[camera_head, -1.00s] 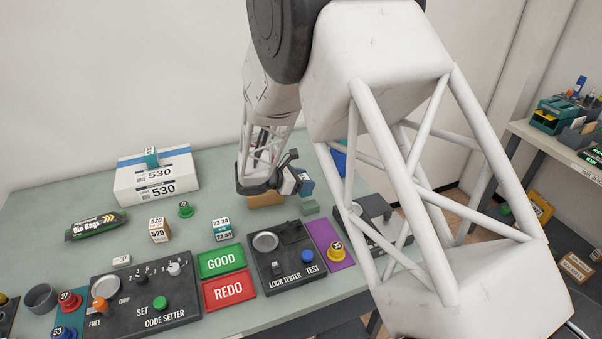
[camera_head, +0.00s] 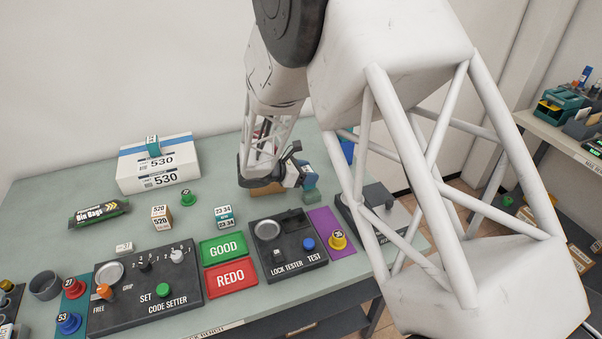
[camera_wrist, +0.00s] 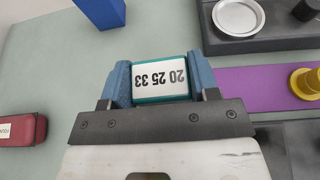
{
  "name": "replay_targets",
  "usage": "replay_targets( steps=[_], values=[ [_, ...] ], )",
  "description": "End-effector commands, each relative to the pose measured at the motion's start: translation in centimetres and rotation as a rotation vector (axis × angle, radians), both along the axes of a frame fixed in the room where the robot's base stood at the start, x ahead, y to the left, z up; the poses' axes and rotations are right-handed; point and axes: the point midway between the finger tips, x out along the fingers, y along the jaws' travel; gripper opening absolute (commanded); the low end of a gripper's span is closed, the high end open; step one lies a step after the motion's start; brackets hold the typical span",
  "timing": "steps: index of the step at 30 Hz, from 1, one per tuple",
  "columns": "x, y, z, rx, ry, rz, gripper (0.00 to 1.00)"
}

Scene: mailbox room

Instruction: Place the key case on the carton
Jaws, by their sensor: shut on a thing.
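The carton (camera_head: 157,178) is a white box with a blue band and 530 labels, at the back left of the bench. A small teal-edged block (camera_head: 152,146) stands on it. My gripper (camera_head: 309,181) is at the back right of the bench, far right of the carton. In the wrist view my gripper (camera_wrist: 160,85) is shut on a teal-edged case with a white face reading 20 25 33 (camera_wrist: 160,78). I take this for the key case. From the head camera the case (camera_head: 310,178) shows small and partly hidden, close to a green block.
The lock tester (camera_head: 288,240) and purple mat (camera_head: 330,231) lie in front of my gripper. A blue block (camera_wrist: 100,12) and red case (camera_wrist: 22,130) are nearby.

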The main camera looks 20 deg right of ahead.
Motion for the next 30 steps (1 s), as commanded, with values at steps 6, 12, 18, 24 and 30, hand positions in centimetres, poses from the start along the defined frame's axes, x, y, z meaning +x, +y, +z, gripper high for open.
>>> replay_targets(
  steps=[6,12,18,24,30],
  values=[
    [-0.5,1.1,0.6,0.000,-0.002,0.029,0.29],
    [-2.0,3.7,1.9,0.000,-0.002,0.100,0.29],
    [-4.3,7.0,3.4,0.000,-0.003,0.200,0.29],
    [-6.6,9.7,4.6,0.000,-0.001,0.290,0.29],
    [-7.9,11.1,5.2,0.001,0.000,0.341,0.29]
  ],
)
